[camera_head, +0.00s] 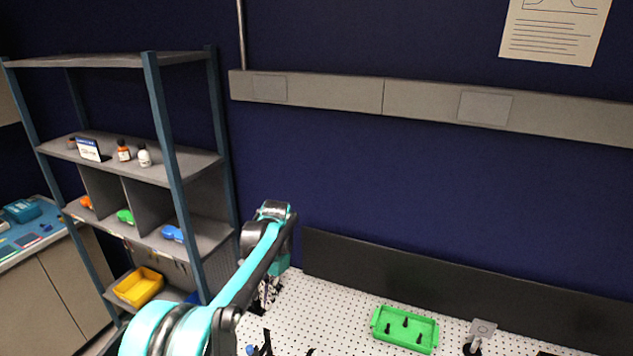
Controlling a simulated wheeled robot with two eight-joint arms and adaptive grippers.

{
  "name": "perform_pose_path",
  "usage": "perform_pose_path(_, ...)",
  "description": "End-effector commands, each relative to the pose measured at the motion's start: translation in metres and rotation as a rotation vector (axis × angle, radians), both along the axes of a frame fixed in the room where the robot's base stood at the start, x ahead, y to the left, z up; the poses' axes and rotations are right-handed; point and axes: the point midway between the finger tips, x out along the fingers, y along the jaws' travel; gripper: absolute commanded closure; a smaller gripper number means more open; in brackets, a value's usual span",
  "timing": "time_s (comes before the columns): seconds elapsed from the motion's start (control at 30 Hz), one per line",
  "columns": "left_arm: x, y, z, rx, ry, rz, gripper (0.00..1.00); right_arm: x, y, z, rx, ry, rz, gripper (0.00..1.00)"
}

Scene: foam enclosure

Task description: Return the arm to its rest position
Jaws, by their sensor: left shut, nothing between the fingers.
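My left arm reaches in from the bottom left, with teal and dark links, and bends down at its far end. My left gripper (262,302) hangs below that bend, low over the white perforated worktop (335,312). It is shut and holds nothing. Its fingers show small and dark, partly behind my arm. My right gripper is not in view.
A grey shelf rack (150,172) with small bottles and a yellow bin (139,287) stands left of my arm. A green tray (404,329) with black pegs and a small grey stand (480,332) sit on the worktop to the right. A dark panel (440,290) lines its back.

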Motion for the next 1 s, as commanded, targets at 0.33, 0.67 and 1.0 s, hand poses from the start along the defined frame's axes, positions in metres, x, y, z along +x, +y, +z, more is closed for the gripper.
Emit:
perform_pose_path(0.33,-0.074,0.008,-0.009,-0.038,-0.257,0.140,1.00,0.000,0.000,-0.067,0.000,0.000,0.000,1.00)
perform_pose_path(0.67,-0.166,0.012,-0.058,-0.111,-0.531,0.305,1.00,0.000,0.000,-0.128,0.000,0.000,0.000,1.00)
perform_pose_path(1.0,-0.239,0.013,-0.140,-0.205,-0.769,0.457,1.00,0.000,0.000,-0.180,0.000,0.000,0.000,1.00)
